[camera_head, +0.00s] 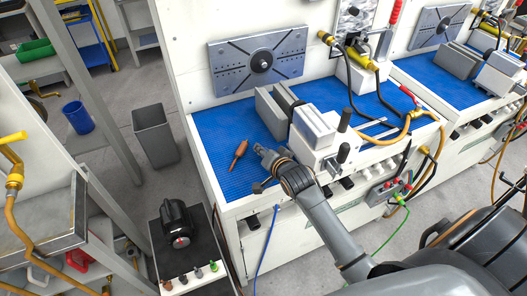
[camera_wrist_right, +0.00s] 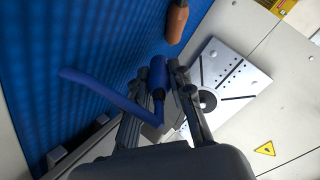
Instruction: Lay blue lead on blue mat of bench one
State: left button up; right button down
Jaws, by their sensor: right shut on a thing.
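The blue lead (camera_wrist_right: 157,78) shows in the right wrist view, its thick blue plug between the fingers of my right gripper (camera_wrist_right: 158,70) and its blue cable running off to the left. In the head view my right gripper (camera_head: 262,152) is over the front part of the blue mat (camera_head: 215,130) of the nearer bench. The mat also shows in the right wrist view (camera_wrist_right: 60,40). I cannot tell whether the lead touches the mat. The lead's plug is too small to make out in the head view. My left gripper is not in view.
Grey blocks and a white fixture (camera_head: 315,125) stand to the right. A blue cable (camera_head: 265,240) hangs down the bench front. The mat's left part is clear.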

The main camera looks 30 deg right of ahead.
jog(key=shift+f, duration=0.1)
jog(key=c, duration=1.1)
grip_release()
jog(key=shift+s, duration=0.1)
jog(key=v, duration=1.1)
jog(key=shift+s, duration=0.35)
jog(key=shift+a, duration=0.1)
